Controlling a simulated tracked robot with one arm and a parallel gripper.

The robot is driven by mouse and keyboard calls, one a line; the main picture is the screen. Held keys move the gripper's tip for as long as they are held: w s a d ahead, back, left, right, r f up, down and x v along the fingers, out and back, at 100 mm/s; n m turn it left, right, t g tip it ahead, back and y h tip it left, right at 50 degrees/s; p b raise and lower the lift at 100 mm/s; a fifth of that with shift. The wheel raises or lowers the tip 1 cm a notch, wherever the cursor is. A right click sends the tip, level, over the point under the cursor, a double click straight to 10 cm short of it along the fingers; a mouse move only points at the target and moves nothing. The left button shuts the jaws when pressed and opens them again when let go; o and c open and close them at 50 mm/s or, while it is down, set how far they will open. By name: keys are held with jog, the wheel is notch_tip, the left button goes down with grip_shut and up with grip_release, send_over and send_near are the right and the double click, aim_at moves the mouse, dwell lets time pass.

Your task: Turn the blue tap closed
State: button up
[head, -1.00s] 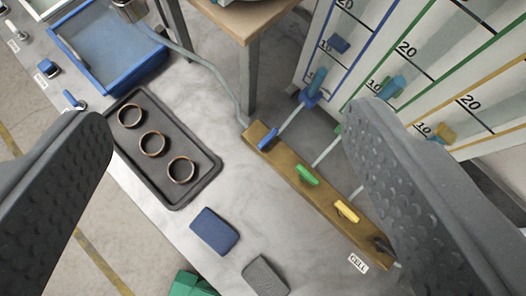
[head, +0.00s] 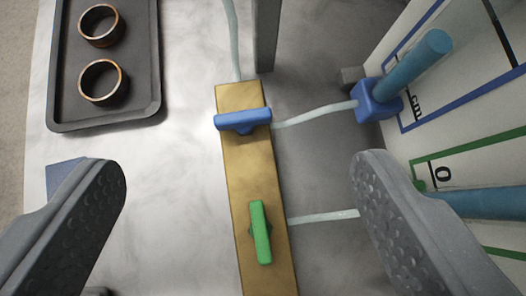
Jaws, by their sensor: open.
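The blue tap (head: 243,121) is a short bar handle near the top end of a brass-coloured manifold bar (head: 247,165). The handle lies crosswise to the bar, nearly in line with a pale tube (head: 315,113) that runs right to a blue block (head: 376,99) under a blue column. My gripper (head: 240,172) is open and empty, with one dark grey textured finger on each side of the bar. The blue handle sits between the fingers in the picture, a little above fingertip level, and neither finger touches it.
A green tap (head: 260,232) sits lower on the same bar, its handle along the bar. A dark tray (head: 145,100) with copper-coloured rings is at upper left. A graduated white panel (head: 470,75) stands at right. A grey post (head: 267,35) rises just above the bar.

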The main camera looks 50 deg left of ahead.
aim_at(243, 120)
notch_tip(243, 120, down, 6)
jog(key=d+n+g, duration=0.1)
jog(key=d, duration=0.1)
jog(key=x, duration=0.4)
jog(key=b+x, duration=0.1)
jog(key=x, duration=0.8)
jog(key=shift+a, duration=0.5)
jog(key=c, duration=1)
